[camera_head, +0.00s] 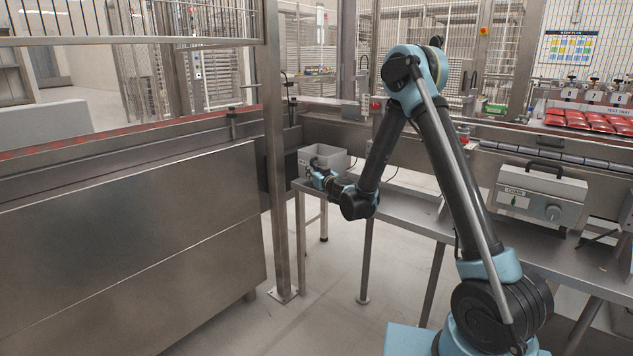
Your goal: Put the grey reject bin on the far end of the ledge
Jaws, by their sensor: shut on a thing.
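The grey reject bin (331,154) is an open-topped, light grey box. It is upright at the far left end of the steel ledge (408,205), beside the conveyor side. My gripper (314,166) is at the near side of the bin and is shut on its wall. The wrist hides part of the bin's near side and base, so I cannot tell whether the bin rests on the ledge or hangs just above it. My arm reaches across from the lower right.
A grey box with a dial and black handle (541,195) stands on the ledge at right. A steel post (277,190) rises just left of the ledge end. Red packs (585,118) fill a tray at back right. The ledge's middle is clear.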

